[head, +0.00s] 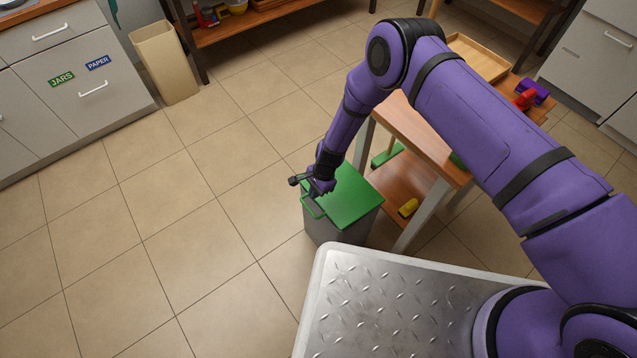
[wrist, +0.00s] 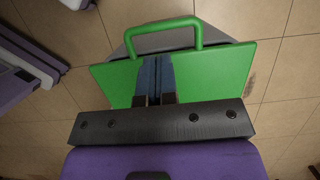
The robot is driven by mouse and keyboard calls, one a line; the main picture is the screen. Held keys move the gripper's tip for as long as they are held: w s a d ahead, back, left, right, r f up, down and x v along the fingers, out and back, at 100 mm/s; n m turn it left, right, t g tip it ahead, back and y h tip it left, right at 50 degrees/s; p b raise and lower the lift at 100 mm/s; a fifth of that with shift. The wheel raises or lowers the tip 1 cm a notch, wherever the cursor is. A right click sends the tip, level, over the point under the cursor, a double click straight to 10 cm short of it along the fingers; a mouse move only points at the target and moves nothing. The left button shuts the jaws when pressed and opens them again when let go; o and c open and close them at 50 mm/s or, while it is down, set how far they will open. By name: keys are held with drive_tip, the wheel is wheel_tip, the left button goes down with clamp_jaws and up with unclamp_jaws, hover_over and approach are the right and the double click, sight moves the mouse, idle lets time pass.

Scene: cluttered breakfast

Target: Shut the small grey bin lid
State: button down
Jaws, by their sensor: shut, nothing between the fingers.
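The small grey bin (head: 324,231) stands on the floor left of the wooden table, in front of my base. Its green lid (head: 353,200) covers the top and looks flat or nearly so; I cannot tell whether a small gap is left. A green loop handle (head: 312,209) sticks out from the lid's left edge. In the wrist view the lid (wrist: 222,75) and its handle (wrist: 160,28) lie ahead, with grey bin wall (wrist: 170,40) behind the handle. My gripper (head: 296,180) is shut and empty, over the lid's handle-side edge; contact is unclear. It also shows in the wrist view (wrist: 156,60).
A wooden table (head: 410,130) with a lower shelf stands right of the bin. A yellow object (head: 408,207) lies on that shelf. A tall beige bin (head: 165,62) stands farther back by the drawers. The tiled floor to the left is clear.

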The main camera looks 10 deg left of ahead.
sight(309, 209)
drive_tip(key=x, duration=0.6)
drive_tip(key=shift+f, duration=0.15)
drive_tip(key=shift+a, duration=0.1)
drive_tip(key=shift+s+a+f+t+h, duration=0.15)
drive_tip(key=shift+f+t+h, duration=0.15)
drive_tip(key=shift+f, duration=0.55)
drive_tip(key=shift+s+f+t+h, duration=0.2)
drive_tip(key=shift+f+t, duration=0.2)
drive_tip(key=shift+f, duration=0.45)
drive_tip(key=shift+w+r, duration=0.1)
